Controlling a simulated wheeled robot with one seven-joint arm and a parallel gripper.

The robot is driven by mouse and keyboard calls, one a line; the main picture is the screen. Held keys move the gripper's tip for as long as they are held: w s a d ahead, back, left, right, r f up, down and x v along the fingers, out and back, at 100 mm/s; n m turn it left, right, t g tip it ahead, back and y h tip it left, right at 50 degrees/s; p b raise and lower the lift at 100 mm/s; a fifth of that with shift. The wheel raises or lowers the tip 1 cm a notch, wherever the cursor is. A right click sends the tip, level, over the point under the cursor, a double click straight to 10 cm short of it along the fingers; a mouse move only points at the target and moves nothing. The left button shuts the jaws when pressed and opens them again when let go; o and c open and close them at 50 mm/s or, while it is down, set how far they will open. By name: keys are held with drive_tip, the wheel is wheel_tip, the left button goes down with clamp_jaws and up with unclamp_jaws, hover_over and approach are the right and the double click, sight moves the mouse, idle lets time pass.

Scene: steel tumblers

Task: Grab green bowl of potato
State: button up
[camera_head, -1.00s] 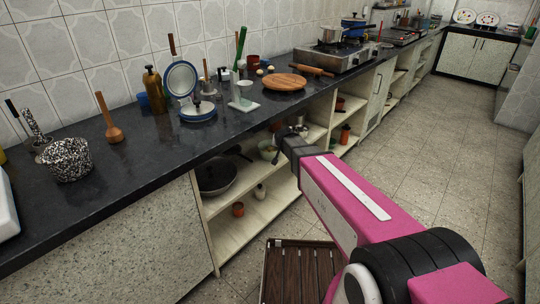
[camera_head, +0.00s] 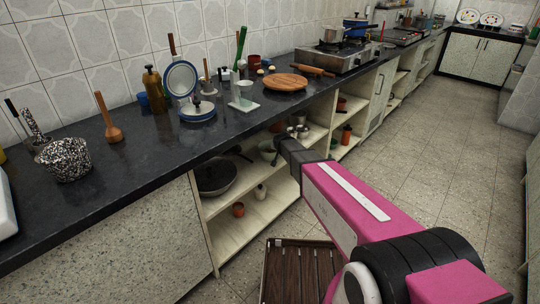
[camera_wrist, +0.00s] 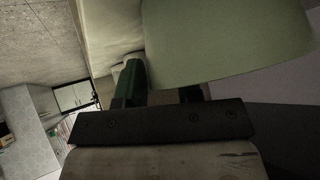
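A pale green bowl (camera_wrist: 225,40) fills the upper right of the wrist view, very close to my gripper (camera_wrist: 160,85). One finger is just outside the bowl's left edge. The other finger goes behind the bowl and its tip is hidden. The fingers are apart, but I cannot tell whether they pinch the bowl's wall. In the head view, a pale bowl (camera_head: 267,148) shows on the upper shelf under the counter, beside the end of my gripper (camera_head: 279,146). No potato can be made out in either view.
The open cabinet's shelf edges (camera_head: 262,209) surround the reach. A dark pan (camera_head: 217,178) and small jars stand at left; metal pots (camera_head: 298,130) are behind. The black counter (camera_head: 150,150) hangs above. A dark slatted crate (camera_head: 300,268) is on the floor below.

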clamp_jaws()
